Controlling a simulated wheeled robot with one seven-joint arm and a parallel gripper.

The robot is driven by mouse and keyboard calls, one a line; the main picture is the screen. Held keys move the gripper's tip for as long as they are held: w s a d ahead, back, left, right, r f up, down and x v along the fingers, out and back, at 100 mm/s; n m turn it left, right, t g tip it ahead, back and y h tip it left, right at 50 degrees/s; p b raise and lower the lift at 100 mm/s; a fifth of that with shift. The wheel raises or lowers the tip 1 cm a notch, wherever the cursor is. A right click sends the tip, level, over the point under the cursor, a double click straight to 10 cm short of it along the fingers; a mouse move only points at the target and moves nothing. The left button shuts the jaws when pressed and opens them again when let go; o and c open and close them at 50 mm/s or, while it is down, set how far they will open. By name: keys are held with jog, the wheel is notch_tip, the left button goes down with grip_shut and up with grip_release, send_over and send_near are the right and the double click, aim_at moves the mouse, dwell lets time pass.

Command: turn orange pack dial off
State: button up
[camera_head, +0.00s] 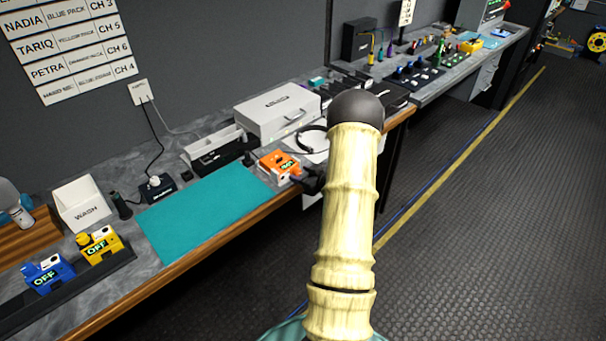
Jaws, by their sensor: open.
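The orange pack (275,163) sits on the grey counter just right of the teal mat. It has a lit green display too small to read surely, and a small dial or knob seems to be near its right end. My gripper (306,179) is the dark shape close to the pack's right side, partly hidden behind my pale arm. It is open, with no object seen in it. I cannot tell whether its fingers touch the pack or surround the dial.
The teal mat (205,215) is clear. A blue pack (47,275) and a yellow pack (100,245), both reading OFF, stand at the left. The counter's wooden edge (190,268) runs along the front.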

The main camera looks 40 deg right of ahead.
jog(key=c, duration=1)
jog(key=shift+f+b, duration=0.1)
jog(key=shift+b, duration=0.25)
jog(key=n+h+b, duration=0.1)
jog(key=b, duration=0.1)
jog(key=n+b, duration=0.1)
jog(key=b, duration=0.2)
jog(key=shift+a+f+h, duration=0.15)
jog(key=shift+f+h, duration=0.1)
jog(key=shift+h, duration=0.15)
jog(key=n+b, duration=0.1)
jog(key=b, duration=0.2)
jog(key=shift+h, duration=0.4)
jog(key=shift+a+r+n+b, duration=0.1)
jog(key=shift+r+n+b, duration=0.1)
jog(key=shift+n+b, duration=0.35)
jog(key=shift+r, duration=0.1)
